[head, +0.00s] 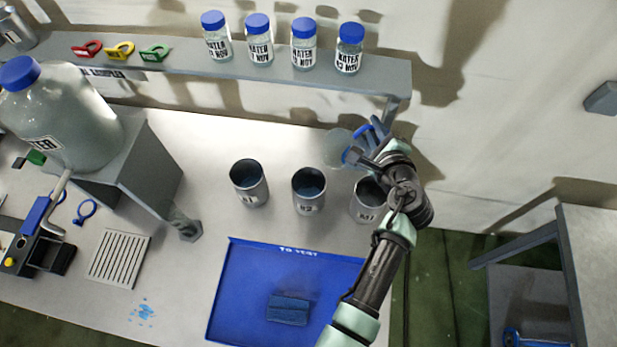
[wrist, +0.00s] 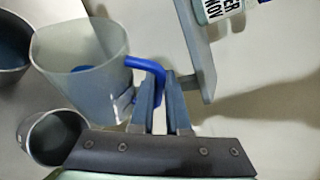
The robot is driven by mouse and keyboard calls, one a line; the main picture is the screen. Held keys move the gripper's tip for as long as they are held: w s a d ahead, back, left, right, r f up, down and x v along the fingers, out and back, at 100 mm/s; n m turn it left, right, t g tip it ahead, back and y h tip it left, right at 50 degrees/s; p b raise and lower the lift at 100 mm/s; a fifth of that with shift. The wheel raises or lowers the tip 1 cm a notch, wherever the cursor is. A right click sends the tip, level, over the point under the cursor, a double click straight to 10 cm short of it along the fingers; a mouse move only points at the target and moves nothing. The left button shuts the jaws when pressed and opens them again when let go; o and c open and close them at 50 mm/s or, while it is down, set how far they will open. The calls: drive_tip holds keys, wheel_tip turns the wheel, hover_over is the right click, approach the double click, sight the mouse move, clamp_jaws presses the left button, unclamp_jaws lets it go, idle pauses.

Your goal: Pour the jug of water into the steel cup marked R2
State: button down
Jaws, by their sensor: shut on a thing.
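The steel cup marked R2 (head: 308,192) stands upright on the bench, between the R1 cup (head: 249,185) and a third steel cup (head: 364,204) partly hidden by my arm. The clear jug (head: 338,148) is faint in the head view, behind and between R2 and the third cup. My gripper (head: 364,150) is shut on its blue handle. In the wrist view the jug (wrist: 80,55) looks roughly upright, with its handle (wrist: 150,70) between my gripper's fingers (wrist: 162,105). Its water level is unclear. Two cup mouths show at the left there, their marks unseen.
A shelf (head: 180,62) with several blue-capped bottles runs behind the cups, its right end close to my gripper. A blue tray (head: 235,300) holding a dark blue block (head: 288,309) lies in front. A large capped bottle (head: 75,115) stands at left.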

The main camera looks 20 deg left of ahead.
sight(360, 133)
drive_tip(key=shift+s+a+r+n+t+h+b, duration=0.1)
drive_tip(key=shift+s+a+n+t+h+b, duration=0.25)
drive_tip(key=shift+s+a+n, duration=0.2)
idle(0.6)
drive_tip(key=shift+s+a+n+t+b, duration=0.45)
drive_tip(key=shift+s+a+n+b, duration=0.1)
drive_tip(key=shift+a+n, duration=0.1)
idle(0.4)
drive_tip(key=shift+s+a+f+n+t+h+b, duration=0.3)
drive_tip(key=shift+s+a+f+n+b, duration=0.2)
drive_tip(key=shift+s+a+f+b, duration=0.35)
drive_tip(key=shift+s+a+f+b, duration=0.25)
drive_tip(key=shift+s+a+b, duration=0.05)
drive_tip(key=shift+a, duration=0.05)
drive_tip(key=shift+s+a+r+n+t+b, duration=0.15)
drive_tip(key=shift+s+a+r+n+t, duration=0.15)
drive_tip(key=shift+s+a+n, duration=0.25)
drive_tip(key=shift+s+a+r+n+t+b, duration=0.2)
drive_tip(key=shift+s+a+n+t, duration=0.1)
drive_tip(key=shift+s+a+n, duration=0.2)
idle(1.9)
